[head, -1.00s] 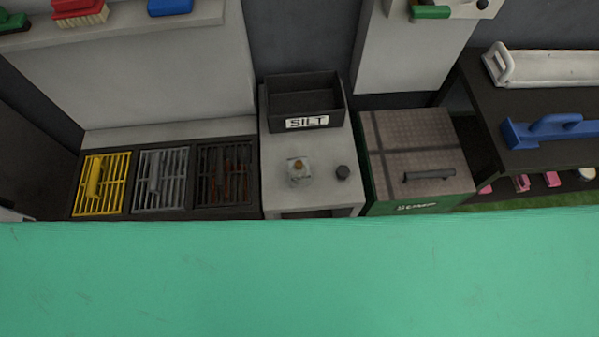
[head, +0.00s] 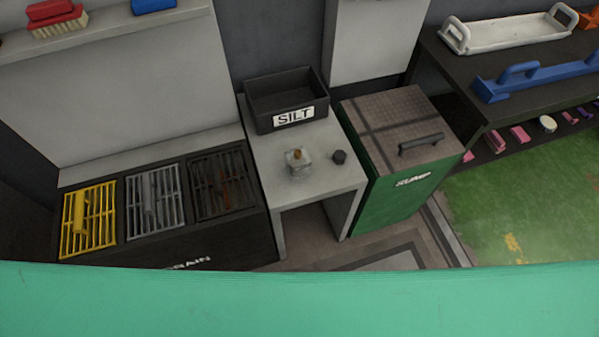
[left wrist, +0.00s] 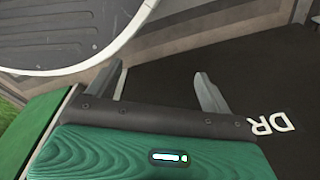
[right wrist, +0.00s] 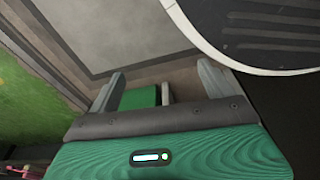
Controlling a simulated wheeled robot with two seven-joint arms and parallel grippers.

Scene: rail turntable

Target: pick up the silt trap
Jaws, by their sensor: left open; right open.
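In the left wrist view my left gripper (left wrist: 164,92) is open and empty over the dark drain surface. In the right wrist view my right gripper (right wrist: 160,88) is open and empty over the floor. Neither gripper shows in the head view.
A dark drain bench (head: 115,250) carries yellow, grey and rusty dark grates at left. A green SUMP box (head: 395,195) with a handled lid stands right of the stand. A dark shelf (head: 440,70) holds a white tray and blue tool. Green floor (head: 530,200) is clear at right.

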